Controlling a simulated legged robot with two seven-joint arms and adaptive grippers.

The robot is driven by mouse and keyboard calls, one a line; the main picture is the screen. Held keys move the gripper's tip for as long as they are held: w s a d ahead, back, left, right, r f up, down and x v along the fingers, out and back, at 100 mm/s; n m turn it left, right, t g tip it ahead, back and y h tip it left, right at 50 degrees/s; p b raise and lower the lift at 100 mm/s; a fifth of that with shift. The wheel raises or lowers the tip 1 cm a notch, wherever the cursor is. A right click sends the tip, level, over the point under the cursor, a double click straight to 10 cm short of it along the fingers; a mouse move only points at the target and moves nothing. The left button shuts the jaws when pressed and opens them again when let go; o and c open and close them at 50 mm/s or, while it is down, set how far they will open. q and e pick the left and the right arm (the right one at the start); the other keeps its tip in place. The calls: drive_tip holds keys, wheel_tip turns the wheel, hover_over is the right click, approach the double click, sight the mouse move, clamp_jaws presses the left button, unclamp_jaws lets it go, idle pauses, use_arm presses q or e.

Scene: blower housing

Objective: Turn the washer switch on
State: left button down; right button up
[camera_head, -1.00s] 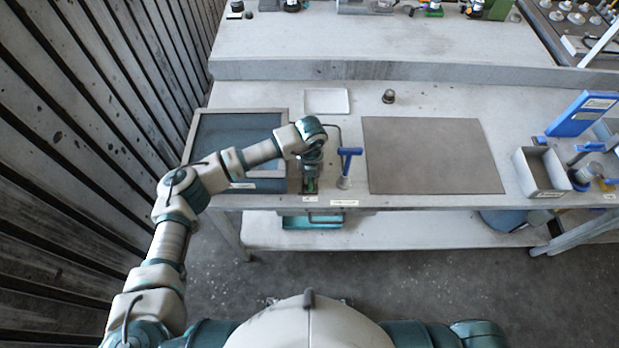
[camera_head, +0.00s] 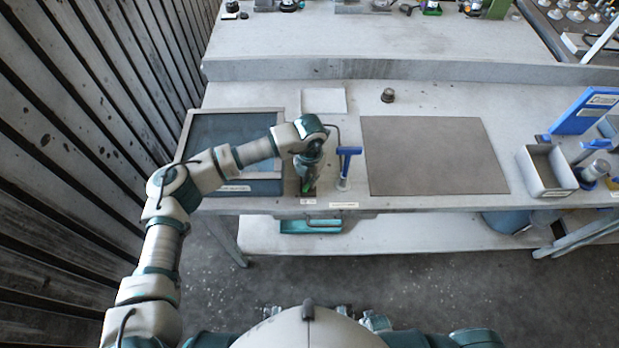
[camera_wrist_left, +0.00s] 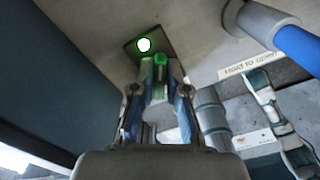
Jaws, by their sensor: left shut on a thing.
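The washer (camera_head: 235,190) is the box with a dark top at the left of the bench. The small dark switch plate (camera_head: 307,193) sits at the bench's front edge, right of the washer. In the left wrist view the switch plate (camera_wrist_left: 168,70) carries a bright, lit green lamp (camera_wrist_left: 144,45). A green-tinged lever piece (camera_wrist_left: 160,64) stands at the fingertips. My left gripper (camera_head: 308,185) is down at the switch and also shows in the left wrist view (camera_wrist_left: 158,88). It is shut on the switch lever, whose lower part the fingers hide. My right gripper is not in view.
A grey mat (camera_head: 435,155) lies bare further right. A grey bin (camera_head: 548,172) and a white tray (camera_head: 323,101) are also on the bench.

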use_arm(q)
drive_tip(key=shift+w+r, duration=0.1)
drive_tip(key=shift+r, duration=0.05)
drive_tip(key=c, duration=1.2)
unclamp_jaws()
drive_tip(key=shift+r, duration=0.1)
wheel_tip(320, 180, up, 12)
drive_tip(key=shift+d+f, duration=0.1)
drive_tip(key=shift+f, duration=0.15)
